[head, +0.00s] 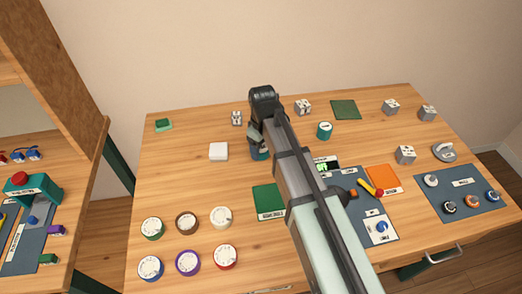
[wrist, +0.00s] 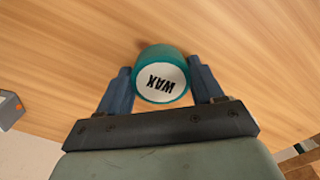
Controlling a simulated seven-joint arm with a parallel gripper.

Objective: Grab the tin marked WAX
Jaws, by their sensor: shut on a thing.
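The WAX tin (wrist: 160,80) is a teal cylinder with a white top, and the black word WAX shows upside down in the wrist view. My gripper (wrist: 161,84) is shut on it, with one blue-grey finger on each side. In the head view the gripper (head: 260,150) is at the middle of the table, and a teal bit of the tin (head: 259,154) shows beside it. My arm hides the rest. I cannot tell whether the tin touches the table. Another teal tin (head: 324,130) with a white top stands to the right; its label is too small to read.
Several round dials (head: 187,262) stand at the front left of the table (head: 180,190). A white block (head: 219,151) lies left of my gripper. Grey cubes (head: 303,107) stand toward the back and right. Panels with knobs (head: 461,193) lie at the right. The left middle is mostly clear.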

